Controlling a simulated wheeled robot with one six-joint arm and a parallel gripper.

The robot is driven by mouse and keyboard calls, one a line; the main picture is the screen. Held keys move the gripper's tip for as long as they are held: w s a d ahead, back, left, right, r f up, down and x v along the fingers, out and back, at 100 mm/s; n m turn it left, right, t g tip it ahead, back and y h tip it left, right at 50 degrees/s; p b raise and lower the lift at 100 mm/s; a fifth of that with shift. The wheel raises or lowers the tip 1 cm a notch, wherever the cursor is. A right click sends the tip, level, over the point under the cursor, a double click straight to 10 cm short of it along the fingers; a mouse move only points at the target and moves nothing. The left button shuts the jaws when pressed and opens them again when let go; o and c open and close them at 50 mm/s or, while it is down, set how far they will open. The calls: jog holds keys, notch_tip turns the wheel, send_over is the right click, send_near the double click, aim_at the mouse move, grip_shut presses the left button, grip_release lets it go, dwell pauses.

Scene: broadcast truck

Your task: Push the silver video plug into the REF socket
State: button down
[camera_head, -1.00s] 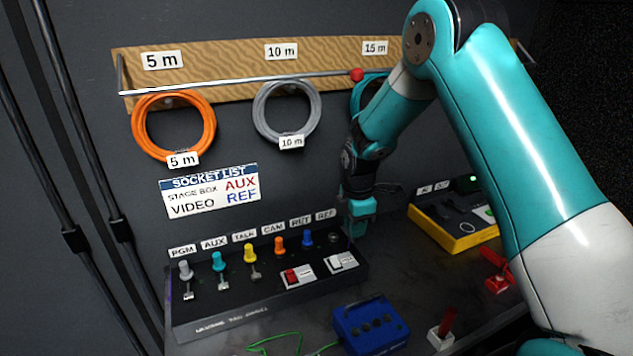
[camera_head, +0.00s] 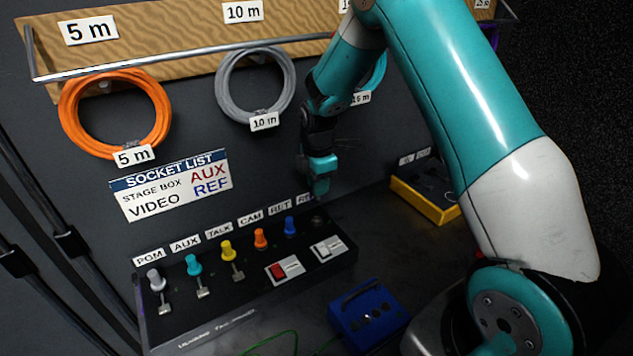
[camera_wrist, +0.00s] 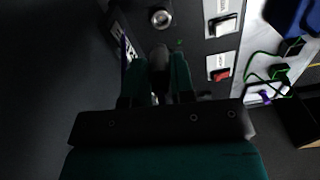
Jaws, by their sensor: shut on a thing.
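The socket panel (camera_head: 250,300) has a row labelled PGM, AUX, TALK, CAM, RET and REF. The REF socket (camera_head: 318,221) is at the right end, its label partly covered by my gripper. In the wrist view, a round silver-rimmed socket (camera_wrist: 160,18), apparently REF, is open and empty. My gripper (camera_head: 320,187) is above that end of the panel. In the wrist view my gripper (camera_wrist: 158,72) is shut on a dim greyish plug (camera_wrist: 160,57), which looks apart from the socket. The plug's tip is hard to make out.
Coloured plugs, such as the blue one (camera_head: 291,227), fill the other sockets. A red switch (camera_head: 280,270) and a white switch (camera_head: 326,248) lie in front. A blue box (camera_head: 368,318) and a yellow-edged box (camera_head: 425,198) stand nearby. Cable coils (camera_head: 255,85) hang behind.

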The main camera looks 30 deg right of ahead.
aim_at(318, 199)
jog(key=shift+f+b, duration=1.8)
jog(key=shift+f, duration=1.1)
jog(key=shift+a+f+b, duration=0.1)
jog(key=shift+f+b, duration=0.45)
jog(key=shift+f, duration=0.65)
jog(key=c, duration=0.9)
grip_release()
jog(key=shift+r, duration=0.1)
notch_tip(318, 199, up, 12)
jog(key=shift+f+b, duration=0.1)
jog(key=shift+b, duration=0.5)
